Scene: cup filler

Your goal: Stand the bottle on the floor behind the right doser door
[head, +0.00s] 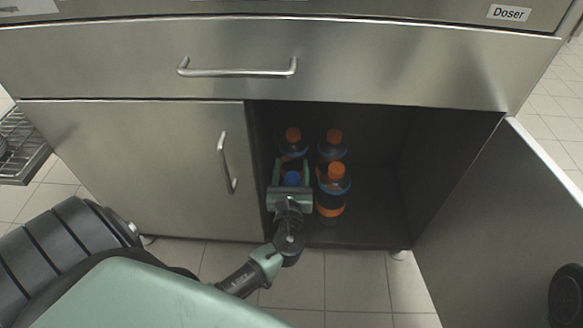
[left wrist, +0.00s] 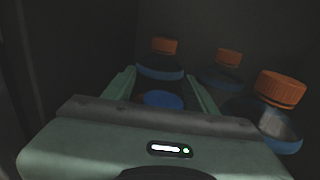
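The right doser door (head: 500,235) stands swung wide open to the right. Behind it is the dark cabinet floor (head: 365,232). A bottle with a blue cap (head: 292,178) is inside at the left, between the fingers of my left gripper (head: 292,172). The blue cap also shows between the fingers in the left wrist view (left wrist: 163,100). The bottle looks upright, but its body and base are mostly hidden by the gripper. I cannot tell whether the fingers press on it or whether it touches the floor. My right gripper is not in view.
Three orange-capped bottles stand close by: one behind (head: 293,135), one behind and right (head: 334,138), one just right (head: 336,172). The cabinet's left side is close to my gripper. Its right half is empty. The left door (head: 130,170) is shut.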

